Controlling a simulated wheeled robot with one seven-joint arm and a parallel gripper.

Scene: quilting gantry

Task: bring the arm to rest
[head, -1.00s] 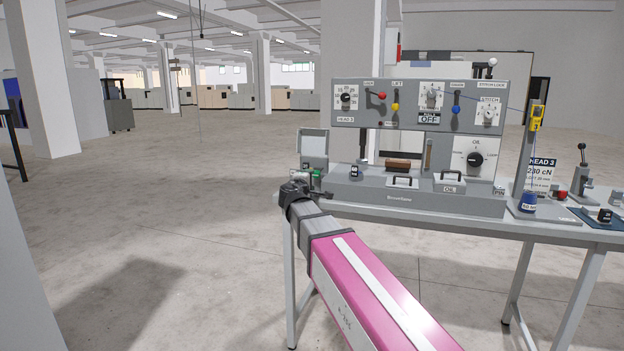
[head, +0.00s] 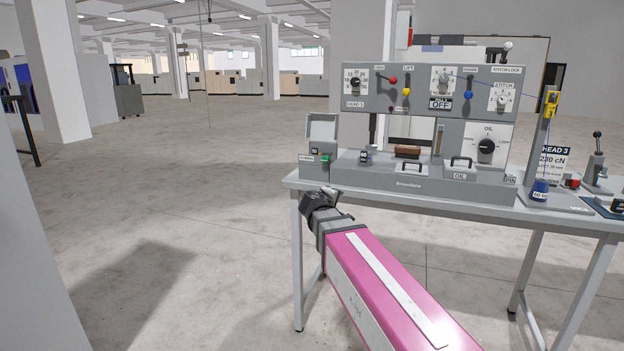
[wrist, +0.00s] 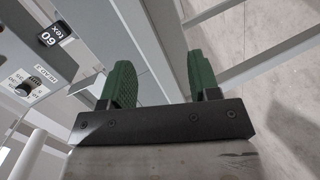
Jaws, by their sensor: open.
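My gripper (wrist: 163,85) shows in the wrist view with its two green-padded fingers apart and nothing between them. Past the fingers are a grey table edge, table legs and bare floor. In the head view my pink and grey arm reaches up from the bottom right, and its dark end is just in front of the left end of the table (head: 450,206), near the table's front edge. The fingertips themselves are hard to make out in the head view.
The grey machine panel (head: 425,90) with knobs and coloured levers stands on the table. A small box with a green switch (head: 324,158) is at its left end. A blue thread cone (head: 540,189) and a lever (head: 597,155) stand at right. Floor left of the table is open.

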